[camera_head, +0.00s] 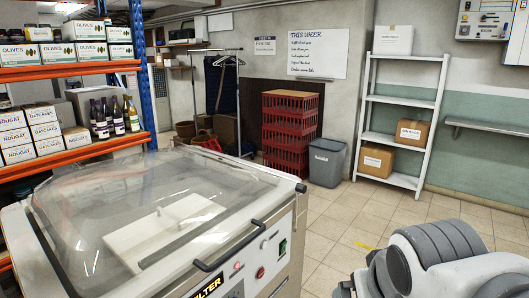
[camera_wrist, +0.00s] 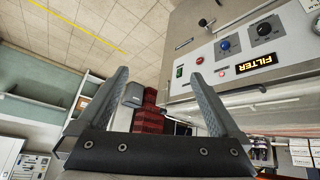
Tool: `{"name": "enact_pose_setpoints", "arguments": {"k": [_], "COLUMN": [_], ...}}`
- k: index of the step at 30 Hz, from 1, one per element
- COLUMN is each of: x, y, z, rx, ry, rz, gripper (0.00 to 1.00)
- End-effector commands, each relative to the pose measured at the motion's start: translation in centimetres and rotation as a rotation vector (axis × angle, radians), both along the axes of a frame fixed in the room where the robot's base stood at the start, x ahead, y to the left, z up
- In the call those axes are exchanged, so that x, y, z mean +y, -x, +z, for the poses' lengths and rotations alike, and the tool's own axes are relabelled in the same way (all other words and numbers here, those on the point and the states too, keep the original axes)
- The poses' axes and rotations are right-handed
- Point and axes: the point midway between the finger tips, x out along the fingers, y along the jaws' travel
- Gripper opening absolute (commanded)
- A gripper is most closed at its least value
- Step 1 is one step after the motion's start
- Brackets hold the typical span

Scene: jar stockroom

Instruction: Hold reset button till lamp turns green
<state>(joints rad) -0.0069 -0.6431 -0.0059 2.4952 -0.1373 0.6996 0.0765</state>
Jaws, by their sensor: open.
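A machine (camera_head: 32,240) with a clear domed lid fills the lower left of the head view. Its front panel holds a green switch (camera_head: 282,247), a dark red button (camera_head: 260,272) and a small reddish lamp (camera_head: 237,265). No reset label is legible. In the wrist view, turned upside down, the panel shows the green switch (camera_wrist: 180,71), red button (camera_wrist: 199,60), small reddish lamp (camera_wrist: 222,72) and a lit FILTER display (camera_wrist: 254,64). My gripper (camera_wrist: 158,74) is open and empty, apart from the panel. The head view shows my arm but not my fingertips.
A black lid handle (camera_head: 230,247) juts out above the panel. Blue (camera_wrist: 224,46) and black (camera_wrist: 263,30) knobs sit near the display. Red crates (camera_head: 290,130), a grey bin (camera_head: 326,162) and a white shelf (camera_head: 402,110) stand behind. Tiled floor (camera_head: 340,220) right of the machine is clear.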

Motion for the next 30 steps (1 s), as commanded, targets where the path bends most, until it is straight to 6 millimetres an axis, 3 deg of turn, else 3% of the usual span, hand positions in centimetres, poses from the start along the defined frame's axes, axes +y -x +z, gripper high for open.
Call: {"name": "enact_pose_setpoints", "arguments": {"k": [3,6,15,30], "x": [1.1,1.7,2.0,1.9], "y": [2.9,4.2,4.7,4.7], "z": [0.7,0.7,0.6,0.6], "rx": [0.057,0.088,0.103,0.102], "ry": [-0.051,-0.078,-0.088,-0.086], "rz": [0.006,0.015,0.02,0.019], "gripper": [1.0,1.0,1.0,0.1]}}
